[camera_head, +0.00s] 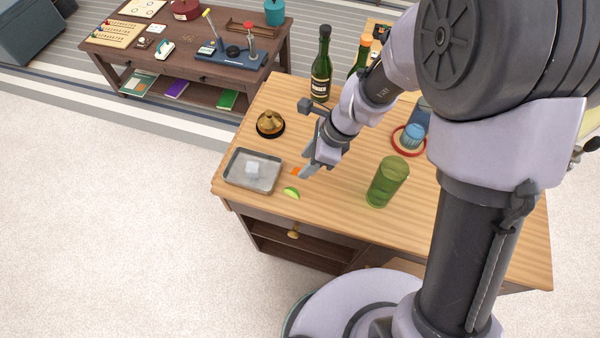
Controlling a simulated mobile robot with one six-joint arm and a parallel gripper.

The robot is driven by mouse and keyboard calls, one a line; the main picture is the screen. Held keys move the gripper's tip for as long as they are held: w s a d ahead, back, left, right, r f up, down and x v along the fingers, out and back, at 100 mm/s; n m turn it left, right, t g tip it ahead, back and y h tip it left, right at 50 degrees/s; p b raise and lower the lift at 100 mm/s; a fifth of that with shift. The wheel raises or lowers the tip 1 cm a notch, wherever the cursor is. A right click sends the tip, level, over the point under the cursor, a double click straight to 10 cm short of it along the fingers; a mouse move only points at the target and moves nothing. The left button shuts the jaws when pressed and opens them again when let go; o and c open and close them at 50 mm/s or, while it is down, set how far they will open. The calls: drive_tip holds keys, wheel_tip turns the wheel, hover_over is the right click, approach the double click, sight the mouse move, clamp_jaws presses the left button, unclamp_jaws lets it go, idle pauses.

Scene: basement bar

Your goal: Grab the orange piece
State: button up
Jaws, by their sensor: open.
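The orange piece (295,171) is a small bit of orange on the wooden bar top, just right of the metal tray. My gripper (305,172) points down right beside it and partly covers it. The gripper is open, and I cannot tell whether the piece lies between the fingers. A green lime wedge (291,193) lies just in front of the orange piece.
A metal tray (232,181) with a clear ice cube (252,167) is at the left. A brass bell-like object (270,123) stands behind it. A green glass (387,182) stands to the right, and dark green bottles (321,70) stand at the back. The front middle of the top (325,215) is clear.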

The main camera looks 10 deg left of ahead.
drive_tip(key=b+x, duration=0.1)
drive_tip(key=x, duration=0.2)
drive_tip(key=shift+w+f, duration=0.1)
drive_tip(key=shift+f, duration=0.1)
drive_tip(key=shift+r, duration=0.2)
drive_tip(key=shift+c, duration=0.2)
clamp_jaws()
